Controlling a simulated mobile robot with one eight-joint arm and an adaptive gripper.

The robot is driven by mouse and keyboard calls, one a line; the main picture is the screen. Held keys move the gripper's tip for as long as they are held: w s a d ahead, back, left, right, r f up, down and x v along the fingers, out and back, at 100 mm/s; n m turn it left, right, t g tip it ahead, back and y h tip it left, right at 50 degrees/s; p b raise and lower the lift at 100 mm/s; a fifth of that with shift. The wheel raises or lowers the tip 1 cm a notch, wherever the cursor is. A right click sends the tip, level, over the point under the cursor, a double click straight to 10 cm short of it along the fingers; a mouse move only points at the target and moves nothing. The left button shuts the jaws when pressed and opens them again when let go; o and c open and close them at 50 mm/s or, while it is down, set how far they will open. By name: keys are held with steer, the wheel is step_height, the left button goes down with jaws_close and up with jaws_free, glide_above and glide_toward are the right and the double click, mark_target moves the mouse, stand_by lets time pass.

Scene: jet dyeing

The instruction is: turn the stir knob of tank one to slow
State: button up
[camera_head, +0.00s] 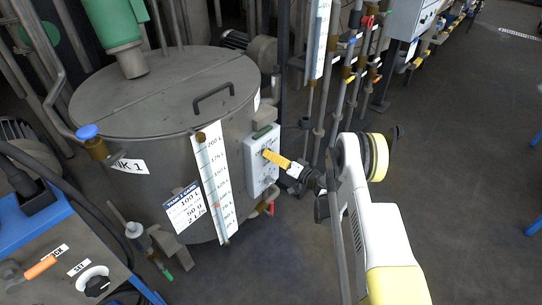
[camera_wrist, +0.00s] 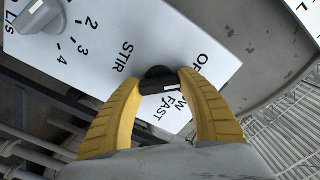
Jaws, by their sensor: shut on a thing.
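Tank one (camera_head: 150,110) is a large grey lidded vessel with a partly hidden "1" label. A white control panel (camera_head: 254,178) is mounted on its right side. In the wrist view, the stir knob (camera_wrist: 158,72) is small and black with a pale mark. It sits on the white panel (camera_wrist: 100,60) among the labels STIR, FAST, one ending in "OW", and a partly hidden one starting with "O". My gripper's yellow fingers (camera_wrist: 163,88) are shut on the knob from both sides. In the head view, my gripper (camera_head: 268,154) reaches the panel from the right; the knob is hidden there.
A grey numbered dial (camera_wrist: 38,16) is on the same panel. A white level scale (camera_head: 213,180) and a data card (camera_head: 185,207) are on the tank front. Pipes and valves (camera_head: 345,80) stand behind my arm. The floor (camera_head: 465,150) at right is open.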

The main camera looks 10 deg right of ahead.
steer(key=m, duration=0.4)
steer(key=shift+a, duration=0.1)
steer(key=shift+m, duration=2.1)
steer(key=o, duration=1.2)
steer(key=shift+a, duration=0.1)
steer(key=shift+c, duration=0.2)
steer(key=shift+r, duration=0.15)
